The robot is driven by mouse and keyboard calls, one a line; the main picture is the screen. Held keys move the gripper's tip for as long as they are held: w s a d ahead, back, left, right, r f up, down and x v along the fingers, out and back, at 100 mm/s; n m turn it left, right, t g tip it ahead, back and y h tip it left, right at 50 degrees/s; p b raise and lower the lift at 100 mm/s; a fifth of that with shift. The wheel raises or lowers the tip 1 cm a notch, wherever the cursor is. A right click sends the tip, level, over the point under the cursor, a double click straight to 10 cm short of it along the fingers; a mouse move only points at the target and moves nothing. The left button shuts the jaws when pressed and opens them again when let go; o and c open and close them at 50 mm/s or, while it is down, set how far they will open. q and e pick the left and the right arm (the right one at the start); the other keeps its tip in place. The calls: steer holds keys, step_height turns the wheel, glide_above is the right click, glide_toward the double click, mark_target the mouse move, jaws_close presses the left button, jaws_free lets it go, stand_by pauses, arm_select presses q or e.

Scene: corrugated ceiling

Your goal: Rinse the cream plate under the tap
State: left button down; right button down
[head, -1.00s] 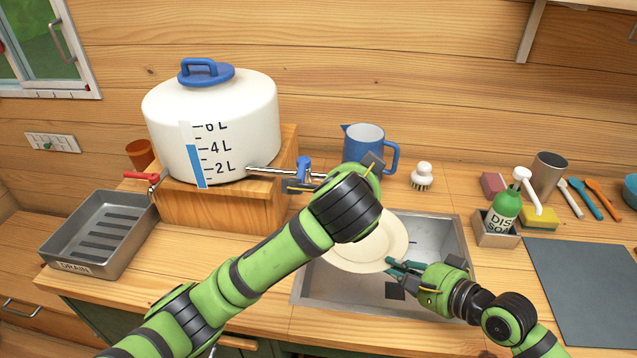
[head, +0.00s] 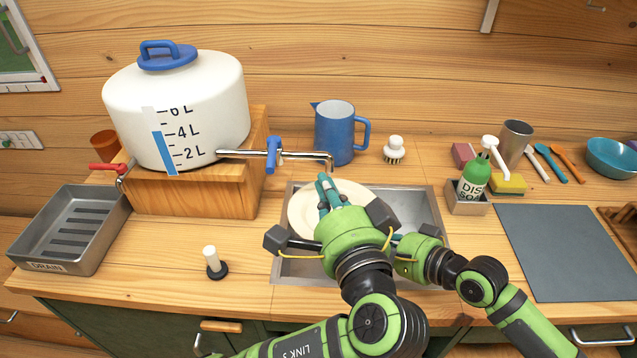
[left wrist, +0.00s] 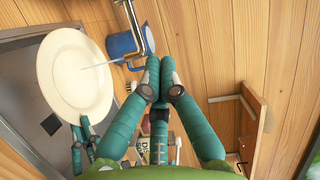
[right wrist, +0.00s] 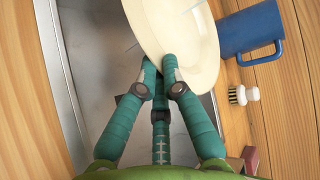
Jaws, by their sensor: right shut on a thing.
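The cream plate (head: 355,191) is tilted over the sink basin (head: 415,206), below the metal tap spout (head: 310,156). My right gripper (right wrist: 161,66) is shut on the plate's rim. In the left wrist view a thin pale streak like water runs from the spout towards the face of the plate (left wrist: 62,85). The blue tap handle (head: 272,155) sits on the pipe from the white water tank (head: 215,105). My left gripper (head: 326,186) appears shut and empty, in front of the plate in the head view; it hides part of the plate and basin.
A blue jug (head: 334,135) stands behind the sink, beside a brush (head: 394,150). A drain tray (head: 70,228) is at left. A white peg on a black base (head: 212,262) stands on the front counter. The soap bottle (head: 475,178) and grey mat (head: 560,250) are at right.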

mark_target(272, 154)
arm_select(q)
steer(key=w+a+f, duration=0.1)
steer(key=w+a, duration=0.5)
steer(key=w, duration=0.1)
steer(key=shift+a, duration=0.2)
steer(key=shift+w+f, duration=0.1)
steer(key=h, duration=0.1)
steer(key=a+m+h, duration=0.1)
steer(key=m+h, duration=0.1)
steer(key=shift+s+a+f+t+h, duration=0.1)
steer(key=shift+s+a+t+h, duration=0.1)
steer(key=shift+a+t+h, duration=0.15)
steer(key=shift+d, duration=0.1)
